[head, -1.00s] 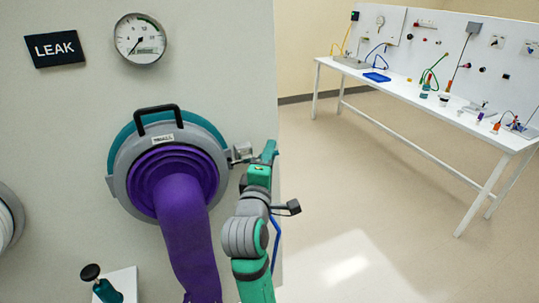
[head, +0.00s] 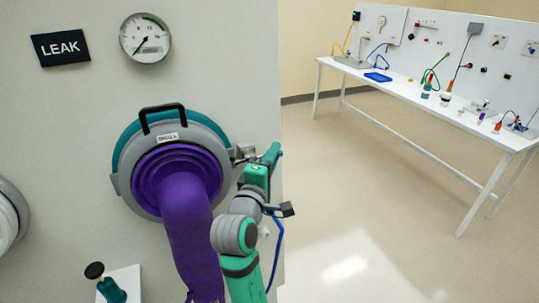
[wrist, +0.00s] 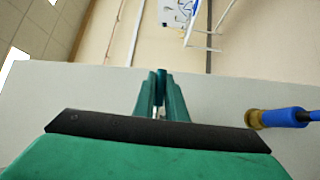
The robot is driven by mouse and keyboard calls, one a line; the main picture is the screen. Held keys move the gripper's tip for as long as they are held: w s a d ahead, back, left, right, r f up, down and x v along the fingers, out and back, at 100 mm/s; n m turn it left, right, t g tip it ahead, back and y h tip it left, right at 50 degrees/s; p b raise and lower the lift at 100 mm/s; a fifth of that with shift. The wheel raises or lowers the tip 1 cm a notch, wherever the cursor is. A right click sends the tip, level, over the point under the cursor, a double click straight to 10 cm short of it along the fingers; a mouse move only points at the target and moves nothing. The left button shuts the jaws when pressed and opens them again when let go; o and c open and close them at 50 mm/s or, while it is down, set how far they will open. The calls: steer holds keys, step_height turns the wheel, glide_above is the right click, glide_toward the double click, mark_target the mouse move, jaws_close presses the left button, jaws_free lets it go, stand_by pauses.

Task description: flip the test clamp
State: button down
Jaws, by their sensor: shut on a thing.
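The test clamp (head: 243,153) is a small grey metal fitting on the right rim of the grey and teal glove port ring (head: 122,172). My gripper (head: 273,153) is right beside the clamp, at the right edge of the panel. In the wrist view my gripper's green fingers (wrist: 161,92) are close together, shut on a part of the clamp that they largely hide. Whether the clamp's lever is up or down cannot be told.
A purple glove (head: 190,235) hangs from the port. A gauge (head: 145,38) and a LEAK sign (head: 60,47) are above it. A black-knobbed green fitting (head: 108,287) stands at lower left. A white bench (head: 440,115) is far right, with open floor before it. A blue-and-brass fitting (wrist: 277,118) is near my gripper.

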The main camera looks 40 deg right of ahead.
steer(key=c, duration=1.8)
jaws_free()
steer(key=v, duration=1)
steer(key=shift+s+a, duration=0.2)
steer(key=shift+a, duration=0.15)
steer(key=shift+w+f, duration=0.1)
